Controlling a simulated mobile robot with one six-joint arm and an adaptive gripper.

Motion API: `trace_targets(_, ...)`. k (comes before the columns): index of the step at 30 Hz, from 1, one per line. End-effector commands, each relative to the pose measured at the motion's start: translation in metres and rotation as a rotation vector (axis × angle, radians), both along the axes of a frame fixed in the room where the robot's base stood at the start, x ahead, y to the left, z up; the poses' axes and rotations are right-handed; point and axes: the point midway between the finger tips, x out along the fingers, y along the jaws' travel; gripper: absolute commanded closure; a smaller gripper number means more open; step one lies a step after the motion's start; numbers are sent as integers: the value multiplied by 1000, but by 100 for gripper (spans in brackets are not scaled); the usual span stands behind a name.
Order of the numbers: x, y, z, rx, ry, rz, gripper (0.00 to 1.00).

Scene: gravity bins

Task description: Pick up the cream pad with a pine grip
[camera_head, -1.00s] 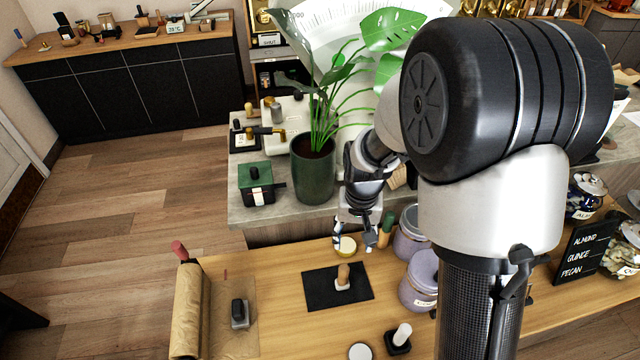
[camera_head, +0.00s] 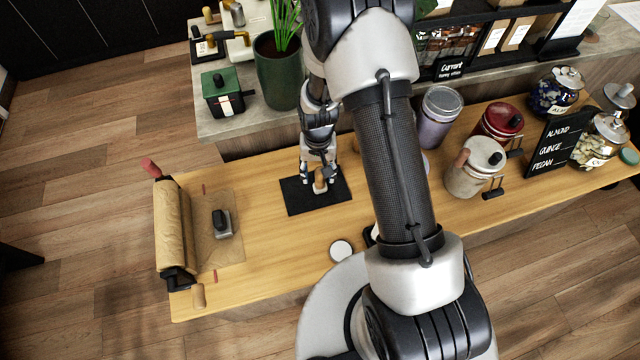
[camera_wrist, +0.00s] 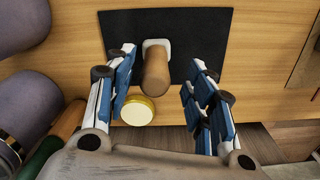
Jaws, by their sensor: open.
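The cream pad (camera_wrist: 152,43) with a pine grip (camera_wrist: 156,73) stands on a black mat (camera_wrist: 215,22), its grip pointing toward the wrist camera. In the head view the pine grip (camera_head: 320,181) shows at the mat, partly hidden by the fingers. My gripper (camera_wrist: 160,68) is open and empty, with one blue-padded finger on each side of the grip. Gaps show between the grip and both fingers. In the head view my gripper (camera_head: 319,177) is over the black mat (camera_head: 297,199).
A round yellow-rimmed lid (camera_wrist: 137,111) lies near the left finger in the wrist view. Lilac jars (camera_wrist: 40,100) stand to its left. A dark-gripped pad (camera_head: 221,224) sits on brown paper at left. A white disc (camera_head: 341,250) lies in front.

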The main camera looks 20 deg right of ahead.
Motion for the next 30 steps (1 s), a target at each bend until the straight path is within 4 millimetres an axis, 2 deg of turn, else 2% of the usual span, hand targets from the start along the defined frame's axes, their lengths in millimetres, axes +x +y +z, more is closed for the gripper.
trace_targets(5,0,-1,-10,0,1,-1,51)
trace_targets(12,0,-6,-46,0,3,-1,51)
trace_targets(15,1,-5,-54,0,1,-1,51)
trace_targets(21,1,-5,-53,0,0,0,51)
trace_targets(30,1,-5,-53,0,0,0,70)
